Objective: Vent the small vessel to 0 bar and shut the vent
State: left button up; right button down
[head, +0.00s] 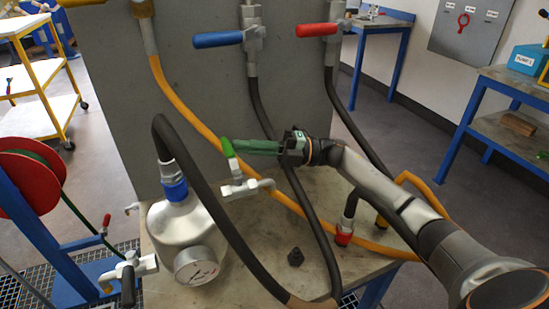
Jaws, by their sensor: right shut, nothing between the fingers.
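The small vessel (180,224) is a silver bottle with a blue collar, standing on the bench at lower centre-left. Its round gauge (196,265) faces me, but the reading is too small to tell. A silver valve (246,188) to the right of the vessel has a green lever (229,150) that stands up and leans slightly left. My right gripper (236,147) reaches in from the right, its green fingers shut and empty. The fingertips are at the green lever; I cannot tell whether they touch it. My left gripper is not in view.
A black hose (205,190) arches from the vessel top across the bench. An orange hose (190,115) passes behind the green-levered valve. Blue (217,40) and red (315,30) levers are on the grey panel. A black-handled valve (128,268) is at lower left.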

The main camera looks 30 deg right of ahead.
jog(key=shift+a+r, duration=0.1)
jog(key=s+a+r, duration=0.2)
jog(key=s+r, duration=0.4)
jog(key=s+a+r, duration=0.3)
jog(key=s+r, duration=0.3)
jog(key=r, duration=0.1)
jog(key=shift+s+a+p, duration=0.3)
jog(key=shift+s+p, duration=0.1)
